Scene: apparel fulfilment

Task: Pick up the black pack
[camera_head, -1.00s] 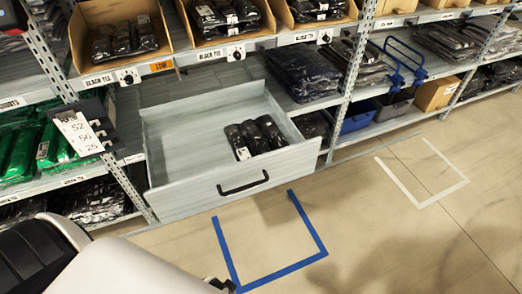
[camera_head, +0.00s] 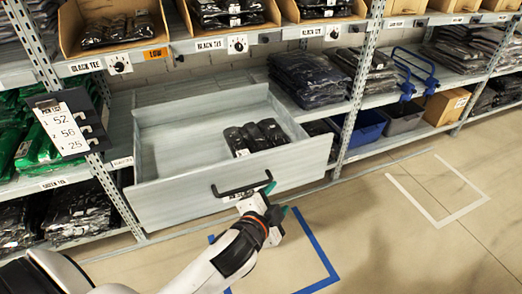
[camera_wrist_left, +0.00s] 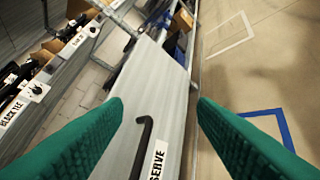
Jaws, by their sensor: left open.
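Three black packs (camera_head: 256,137) lie side by side at the right end inside the pulled-out grey drawer (camera_head: 165,205). My left gripper (camera_head: 277,200) is outside the drawer, in front of its front panel and close to the right end of the black handle (camera_head: 240,189). Its green fingers are apart with nothing held between them. In the left wrist view, the gap between the fingers (camera_wrist_left: 160,100) faces the drawer front, with the handle (camera_wrist_left: 142,148) and a partly visible label (camera_wrist_left: 158,160). The packs cannot be made out there. My right gripper is out of view.
Shelf bins (camera_head: 115,30) with black packs stand above the drawer. Dark folded packs (camera_head: 308,75) lie on the shelf to its right. A metal post (camera_head: 357,85) stands at the drawer's right. Blue tape (camera_head: 315,250) marks the floor in front; open floor lies to the right.

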